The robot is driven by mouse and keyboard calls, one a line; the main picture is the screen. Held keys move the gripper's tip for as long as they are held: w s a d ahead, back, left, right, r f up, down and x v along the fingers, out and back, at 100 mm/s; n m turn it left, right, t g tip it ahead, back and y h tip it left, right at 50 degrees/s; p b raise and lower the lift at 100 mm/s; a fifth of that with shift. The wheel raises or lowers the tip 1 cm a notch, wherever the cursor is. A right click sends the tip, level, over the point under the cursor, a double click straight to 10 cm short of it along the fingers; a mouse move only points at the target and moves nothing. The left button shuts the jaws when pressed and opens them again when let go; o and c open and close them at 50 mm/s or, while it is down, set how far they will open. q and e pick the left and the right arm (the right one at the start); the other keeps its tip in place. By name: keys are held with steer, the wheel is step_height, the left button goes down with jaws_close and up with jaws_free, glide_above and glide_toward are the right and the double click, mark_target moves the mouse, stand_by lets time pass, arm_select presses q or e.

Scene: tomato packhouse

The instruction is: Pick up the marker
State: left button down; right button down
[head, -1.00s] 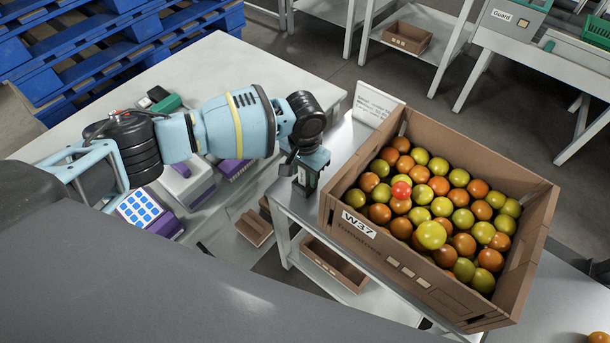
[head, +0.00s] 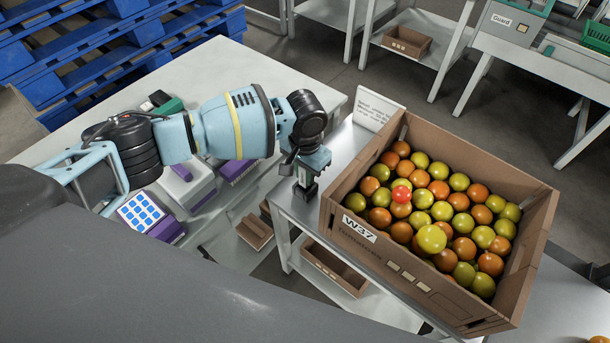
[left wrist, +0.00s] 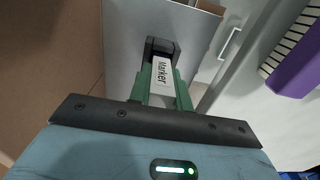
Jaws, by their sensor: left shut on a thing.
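The marker (left wrist: 162,72) shows in the left wrist view, with a white label reading "Marker" and a dark end. My left gripper (left wrist: 162,88) is shut on it, with its green fingers on both sides of the label. In the head view my left gripper (head: 305,190) points down over the left end of the grey table beside the tomato box; the marker is hard to make out there. I cannot tell whether the marker touches the table. My right gripper is not in view.
A cardboard box marked W37 (head: 360,230), full of red, orange and green tomatoes, stands just right of my left gripper. A printed card (head: 376,108) stands behind it. A white bench (head: 215,75) with purple-and-white devices is at left. Cardboard trays (head: 335,262) sit on the shelf below.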

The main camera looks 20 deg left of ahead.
arm_select(q)
step_height(320, 180, up, 8)
steer(key=shift+f+p, duration=0.25)
steer(key=shift+p, duration=0.25)
steer(key=shift+r, duration=0.5)
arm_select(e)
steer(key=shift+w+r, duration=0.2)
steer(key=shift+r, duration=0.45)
arm_select(q)
steer(key=shift+r, duration=0.1)
